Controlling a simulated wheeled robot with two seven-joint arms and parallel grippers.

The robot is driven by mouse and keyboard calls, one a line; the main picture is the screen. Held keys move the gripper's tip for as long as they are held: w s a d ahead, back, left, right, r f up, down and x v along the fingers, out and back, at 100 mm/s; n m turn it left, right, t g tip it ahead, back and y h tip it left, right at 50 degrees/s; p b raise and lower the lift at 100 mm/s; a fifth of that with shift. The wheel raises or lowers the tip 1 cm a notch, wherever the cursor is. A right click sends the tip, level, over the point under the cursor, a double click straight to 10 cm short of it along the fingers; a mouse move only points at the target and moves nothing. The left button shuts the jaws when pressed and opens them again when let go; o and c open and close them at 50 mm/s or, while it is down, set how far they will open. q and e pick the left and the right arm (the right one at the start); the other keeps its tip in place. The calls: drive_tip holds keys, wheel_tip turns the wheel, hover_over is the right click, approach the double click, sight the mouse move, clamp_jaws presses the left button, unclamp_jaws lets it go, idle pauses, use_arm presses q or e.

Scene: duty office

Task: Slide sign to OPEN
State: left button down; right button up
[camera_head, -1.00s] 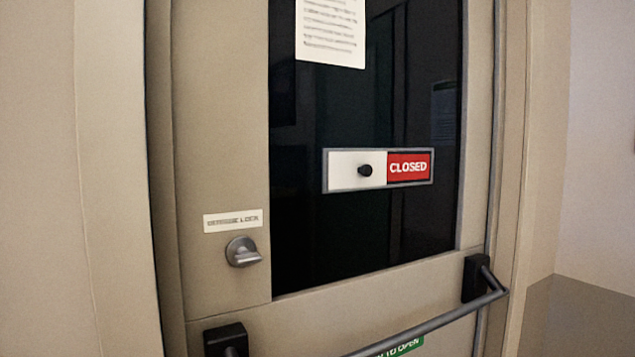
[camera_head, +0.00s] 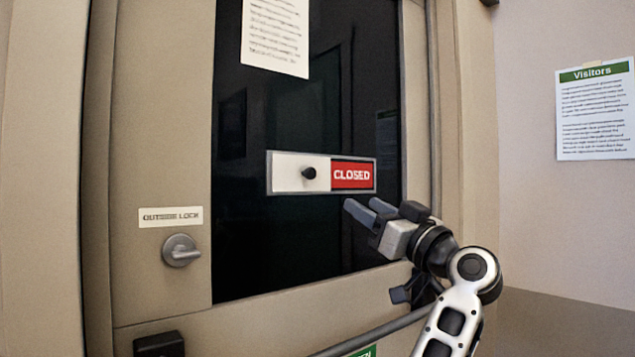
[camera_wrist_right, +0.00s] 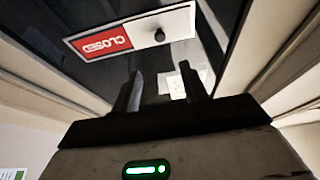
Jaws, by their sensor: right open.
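The sliding sign (camera_head: 298,162) is mounted on the dark door window. Its white plate with a black knob (camera_head: 309,173) is at the left and the red CLOSED panel (camera_head: 353,175) shows at the right. My right gripper (camera_head: 362,206) is open and empty, below and to the right of the knob, apart from the sign in the picture. In the right wrist view the sign appears upside down, with the knob (camera_wrist_right: 159,35) above and beyond the open fingers (camera_wrist_right: 166,82). My left gripper is not in view.
A lock knob (camera_head: 181,250) sits left of the window. A push bar (camera_head: 372,333) crosses the door below. A paper notice (camera_head: 275,36) is on the glass above the sign. A Visitors notice (camera_head: 595,112) hangs on the right wall.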

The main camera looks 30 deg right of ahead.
sight(312, 173)
drive_tip(key=p+x, duration=0.3)
drive_tip(key=x, duration=1.1)
drive_tip(key=shift+w+p, duration=0.15)
drive_tip(key=shift+p, duration=0.2)
drive_tip(key=shift+w+r, duration=0.1)
drive_tip(key=shift+w, duration=0.45)
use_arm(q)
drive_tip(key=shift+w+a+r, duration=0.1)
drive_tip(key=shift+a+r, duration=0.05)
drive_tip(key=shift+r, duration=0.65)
